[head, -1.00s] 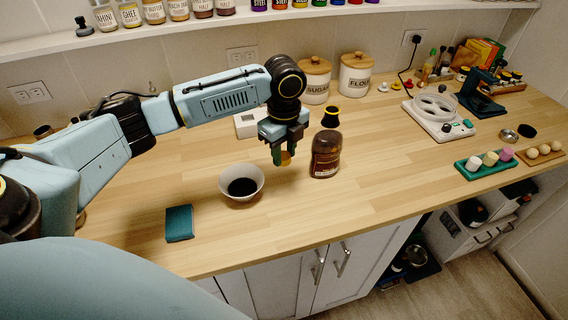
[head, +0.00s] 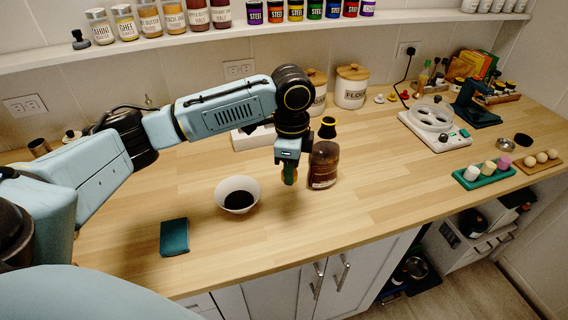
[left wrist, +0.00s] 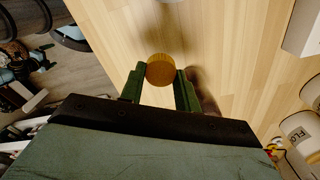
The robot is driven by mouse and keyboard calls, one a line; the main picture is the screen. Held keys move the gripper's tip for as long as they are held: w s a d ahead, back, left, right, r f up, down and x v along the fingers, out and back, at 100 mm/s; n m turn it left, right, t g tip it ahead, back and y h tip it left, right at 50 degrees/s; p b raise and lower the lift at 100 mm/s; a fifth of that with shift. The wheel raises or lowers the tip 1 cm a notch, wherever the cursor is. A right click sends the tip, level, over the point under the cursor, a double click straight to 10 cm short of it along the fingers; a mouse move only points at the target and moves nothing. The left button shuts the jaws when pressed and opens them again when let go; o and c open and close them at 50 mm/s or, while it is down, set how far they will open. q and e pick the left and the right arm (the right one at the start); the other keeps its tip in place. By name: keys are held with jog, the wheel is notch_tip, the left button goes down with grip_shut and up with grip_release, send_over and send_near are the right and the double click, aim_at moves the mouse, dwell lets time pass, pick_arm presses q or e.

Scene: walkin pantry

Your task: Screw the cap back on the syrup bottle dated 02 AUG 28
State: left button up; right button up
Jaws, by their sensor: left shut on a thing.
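In that view the bottle is mostly hidden behind the right finger. My right gripper is not in view.
A white bowl (head: 226,190) with dark liquid stands left of my gripper, with a teal block (head: 174,237) nearer the front. A black and yellow object (head: 327,128) stands behind the bottle. A flour canister (head: 351,88) is at the back.

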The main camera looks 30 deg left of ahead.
pick_arm(q)
jog(key=s+d+r+n+b, duration=0.1)
jog(key=d+n, duration=0.4)
jog(key=n, duration=0.8)
jog(key=s+b, duration=0.1)
jog(key=s, duration=0.1)
jog(key=shift+s+d+n, duration=0.2)
jog(key=shift+s+n, duration=0.15)
jog(key=shift+n, duration=0.05)
